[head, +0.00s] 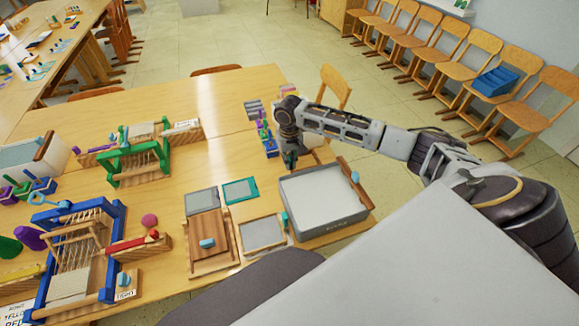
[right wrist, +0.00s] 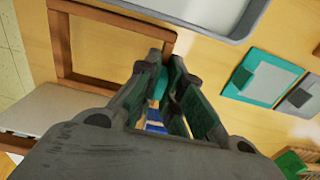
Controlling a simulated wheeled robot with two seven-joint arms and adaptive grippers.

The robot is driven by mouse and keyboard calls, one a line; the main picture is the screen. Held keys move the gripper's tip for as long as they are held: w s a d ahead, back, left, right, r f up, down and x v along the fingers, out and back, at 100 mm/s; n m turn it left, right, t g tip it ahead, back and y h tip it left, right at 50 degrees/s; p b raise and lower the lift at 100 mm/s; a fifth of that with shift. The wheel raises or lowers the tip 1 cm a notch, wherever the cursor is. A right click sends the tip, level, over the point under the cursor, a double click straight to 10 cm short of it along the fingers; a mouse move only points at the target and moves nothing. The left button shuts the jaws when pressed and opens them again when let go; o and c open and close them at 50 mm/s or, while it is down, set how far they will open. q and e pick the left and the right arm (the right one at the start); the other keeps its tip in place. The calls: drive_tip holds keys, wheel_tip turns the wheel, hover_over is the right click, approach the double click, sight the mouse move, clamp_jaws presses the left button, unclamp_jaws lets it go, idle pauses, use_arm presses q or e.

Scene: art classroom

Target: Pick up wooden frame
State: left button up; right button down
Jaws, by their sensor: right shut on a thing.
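The wooden frame (right wrist: 60,45) is a brown open rectangle in the right wrist view, at the upper left. Part of it shows in the head view (head: 322,154), behind the grey tray and beside my right gripper. My right gripper (head: 291,160) points down at the table's right side. In the right wrist view its fingertips (right wrist: 163,72) are closed on a small teal piece (right wrist: 158,86) at the frame's near right side. The fingers hide how this piece joins the frame. My left gripper is not in view.
A grey tray (head: 286,196) stands close to my right gripper. Flat framed panels, a green loom (head: 140,163) and a blue loom (head: 110,245) cover the table's left and front. The table (head: 225,100) has free room at the back. Chairs line the wall.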

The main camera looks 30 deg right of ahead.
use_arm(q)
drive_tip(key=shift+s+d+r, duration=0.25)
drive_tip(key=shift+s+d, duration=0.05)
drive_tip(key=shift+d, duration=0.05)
use_arm(e)
wheel_tip(320, 180, up, 13)
idle(0.3)
drive_tip(key=shift+f, duration=0.1)
use_arm(q)
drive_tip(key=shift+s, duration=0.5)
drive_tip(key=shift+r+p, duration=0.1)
drive_tip(key=shift+p, duration=0.3)
